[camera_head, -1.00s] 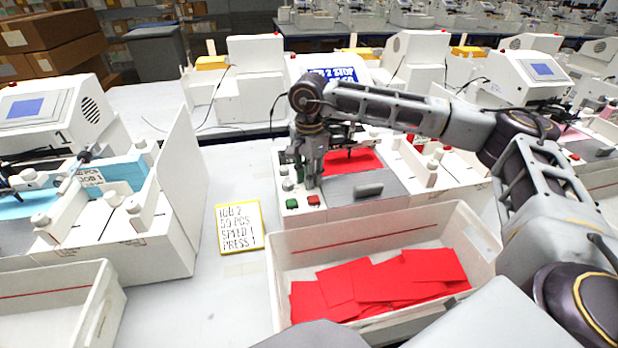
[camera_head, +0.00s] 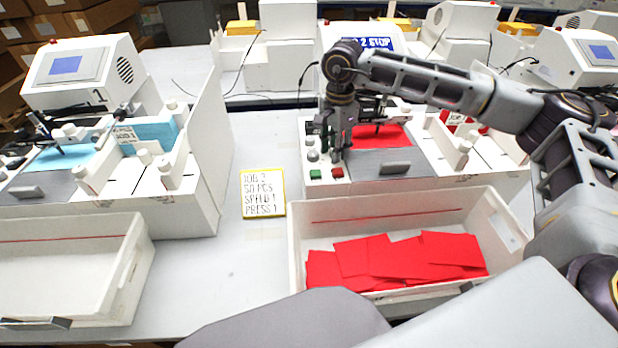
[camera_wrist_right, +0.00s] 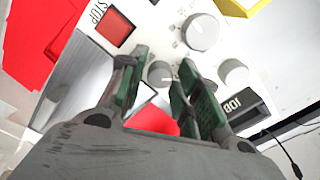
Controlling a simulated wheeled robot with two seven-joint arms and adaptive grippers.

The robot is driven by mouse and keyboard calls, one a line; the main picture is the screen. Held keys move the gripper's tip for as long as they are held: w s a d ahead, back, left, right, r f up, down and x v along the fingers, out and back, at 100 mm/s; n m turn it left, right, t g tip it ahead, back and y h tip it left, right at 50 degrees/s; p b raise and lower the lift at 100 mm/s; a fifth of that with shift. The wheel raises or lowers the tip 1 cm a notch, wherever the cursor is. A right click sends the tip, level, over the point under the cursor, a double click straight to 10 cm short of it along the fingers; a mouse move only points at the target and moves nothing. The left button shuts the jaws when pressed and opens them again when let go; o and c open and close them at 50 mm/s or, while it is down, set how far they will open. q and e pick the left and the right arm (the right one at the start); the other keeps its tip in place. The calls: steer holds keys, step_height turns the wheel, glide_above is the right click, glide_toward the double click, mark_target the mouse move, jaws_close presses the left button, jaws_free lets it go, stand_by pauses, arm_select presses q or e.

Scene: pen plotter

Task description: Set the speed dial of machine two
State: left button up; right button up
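Machine two has a screen (camera_head: 367,43) reading "2 STOP" and a white control panel with a green button (camera_head: 315,174), a red button (camera_head: 337,173) and grey dials (camera_head: 312,155). My right gripper (camera_head: 335,152) points down over this panel. In the right wrist view, my right gripper (camera_wrist_right: 162,66) is open, with its green-padded fingers on either side of a small dial (camera_wrist_right: 160,74). I cannot tell whether they touch it. A larger dial (camera_wrist_right: 200,31) and another dial (camera_wrist_right: 234,73) are beyond the fingers. The speed label is not readable. My left gripper is not in view.
A yellow-edged note (camera_head: 263,193) reads "JOB 2, 50 PCS, SPEED 1, PRESS 1". A white bin (camera_head: 300,230) with red sheets stands in front of machine two. Machine one (camera_head: 65,65) is at left. Bare table (camera_head: 240,260) lies between the bins.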

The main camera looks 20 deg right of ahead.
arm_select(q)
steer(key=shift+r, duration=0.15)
arm_select(e)
steer(key=shift+m, duration=0.3)
arm_select(q)
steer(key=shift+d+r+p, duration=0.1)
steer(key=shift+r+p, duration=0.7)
steer(key=shift+p, duration=0.1)
arm_select(e)
steer(key=shift+m, duration=1.6)
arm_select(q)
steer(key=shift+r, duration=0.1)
arm_select(e)
steer(key=shift+m, duration=0.3)
arm_select(q)
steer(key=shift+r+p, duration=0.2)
steer(key=shift+p, duration=0.1)
arm_select(e)
step_height(320, 180, up, 15)
steer(key=shift+f, duration=0.2)
arm_select(q)
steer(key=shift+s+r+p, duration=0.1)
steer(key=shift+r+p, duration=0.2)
steer(key=shift+p, duration=0.05)
arm_select(e)
steer(key=shift+r, duration=0.3)
